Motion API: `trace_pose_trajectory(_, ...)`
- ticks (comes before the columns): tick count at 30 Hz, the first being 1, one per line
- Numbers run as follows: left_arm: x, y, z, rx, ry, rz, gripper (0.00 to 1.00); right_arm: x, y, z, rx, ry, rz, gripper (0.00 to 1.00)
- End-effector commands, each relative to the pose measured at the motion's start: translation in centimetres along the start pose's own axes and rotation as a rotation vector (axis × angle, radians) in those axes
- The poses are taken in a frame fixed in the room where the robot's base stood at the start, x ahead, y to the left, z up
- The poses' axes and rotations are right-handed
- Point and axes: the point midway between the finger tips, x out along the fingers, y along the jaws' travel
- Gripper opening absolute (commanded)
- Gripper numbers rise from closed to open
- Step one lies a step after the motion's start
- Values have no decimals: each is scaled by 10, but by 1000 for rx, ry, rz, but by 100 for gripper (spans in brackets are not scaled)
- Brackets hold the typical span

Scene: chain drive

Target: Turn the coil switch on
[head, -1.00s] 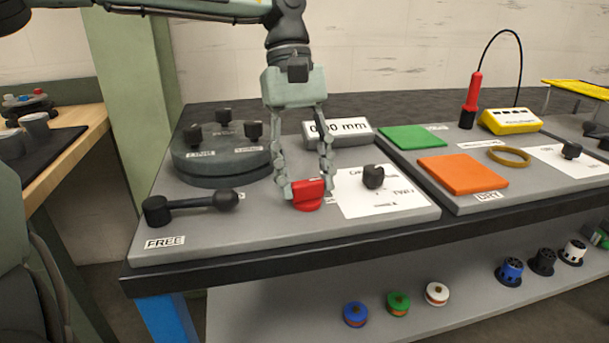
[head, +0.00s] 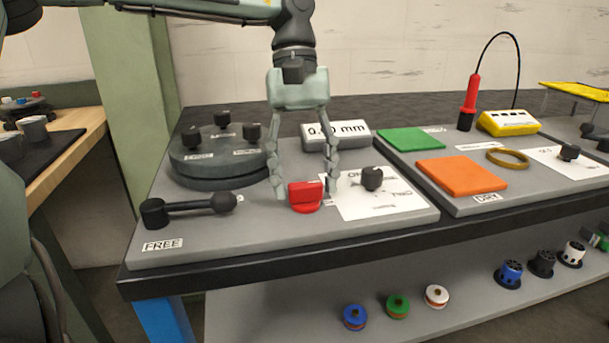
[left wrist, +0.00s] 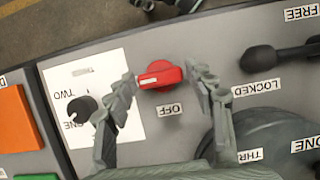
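The red switch knob (head: 305,197) stands on the grey bench panel near its front edge. It also shows in the left wrist view (left wrist: 160,75), with its bar lying roughly crosswise and a pale mark near its left end. An OFF label (left wrist: 169,109) lies beside it. My left gripper (head: 304,188) points down over the knob, open, with one finger on either side. In the left wrist view the fingers (left wrist: 166,84) stand apart from the knob, with gaps showing on both sides. My right gripper is not in view.
A black knob (head: 371,178) on a white ONE/TWO card is close right of the fingers. A black lever (head: 190,206) marked FREE and a round grey fixture (head: 219,165) are to the left. A display block (head: 336,135) stands behind.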

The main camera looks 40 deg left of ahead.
Motion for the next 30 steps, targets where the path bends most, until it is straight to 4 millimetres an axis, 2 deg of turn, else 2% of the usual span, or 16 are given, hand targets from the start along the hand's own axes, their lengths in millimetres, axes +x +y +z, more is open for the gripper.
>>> trace_pose_trajectory(10, -1, 0, 0, -2, 0, 1, 66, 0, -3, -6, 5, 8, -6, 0)
trace_pose_trajectory(14, -10, 0, 0, -3, 1, 1, 66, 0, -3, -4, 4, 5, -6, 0)
trace_pose_trajectory(17, -26, 1, 0, -3, 3, 3, 66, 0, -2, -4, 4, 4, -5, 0)
trace_pose_trajectory(24, -78, 1, -1, -3, 2, 2, 66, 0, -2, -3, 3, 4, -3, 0)
trace_pose_trajectory(30, -109, 1, 0, -2, 2, 1, 66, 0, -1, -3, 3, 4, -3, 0)
